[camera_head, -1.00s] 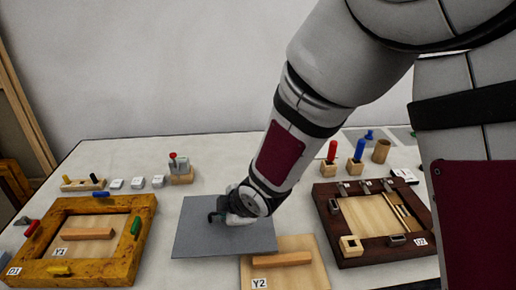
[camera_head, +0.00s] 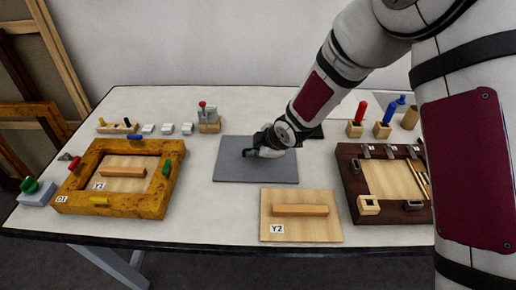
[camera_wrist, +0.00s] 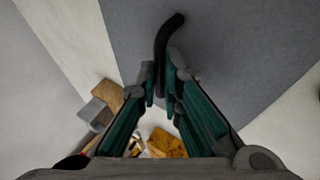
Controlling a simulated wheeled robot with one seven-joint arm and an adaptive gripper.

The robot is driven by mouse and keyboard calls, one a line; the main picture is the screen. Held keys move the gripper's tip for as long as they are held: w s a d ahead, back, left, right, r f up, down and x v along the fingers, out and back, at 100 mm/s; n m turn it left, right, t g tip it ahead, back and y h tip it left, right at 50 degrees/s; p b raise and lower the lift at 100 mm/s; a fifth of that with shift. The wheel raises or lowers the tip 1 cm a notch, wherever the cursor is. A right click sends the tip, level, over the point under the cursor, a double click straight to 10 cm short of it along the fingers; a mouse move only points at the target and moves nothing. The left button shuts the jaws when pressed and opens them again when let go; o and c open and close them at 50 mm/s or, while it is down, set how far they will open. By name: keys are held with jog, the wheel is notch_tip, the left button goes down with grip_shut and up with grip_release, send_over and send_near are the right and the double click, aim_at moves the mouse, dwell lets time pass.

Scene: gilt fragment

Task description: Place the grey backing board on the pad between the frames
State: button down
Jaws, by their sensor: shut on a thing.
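The grey backing board (camera_head: 245,172) is a flat grey sheet between the gold frame (camera_head: 142,207) on the left and the dark brown frame (camera_head: 395,214) on the right. My gripper (camera_head: 262,150) is over the board's middle. In the wrist view, the fingers of my gripper (camera_wrist: 165,92) are shut on the board's curved black handle (camera_wrist: 163,45), with the grey board (camera_wrist: 235,50) filling much of the picture. The board looks level; whether it touches what lies under it cannot be told. No separate pad can be made out with certainty beneath it.
A wooden panel labelled Y2 (camera_head: 320,230) with a bar handle lies in front of the board. A red-handled tool in a block (camera_head: 208,122) and small white blocks (camera_head: 167,129) stand behind.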

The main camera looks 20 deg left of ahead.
jog(key=c, duration=1.8)
grip_release()
jog(key=shift+o, duration=0.2)
jog(key=shift+r, duration=0.1)
jog(key=v, duration=1.2)
jog(key=shift+p, duration=0.35)
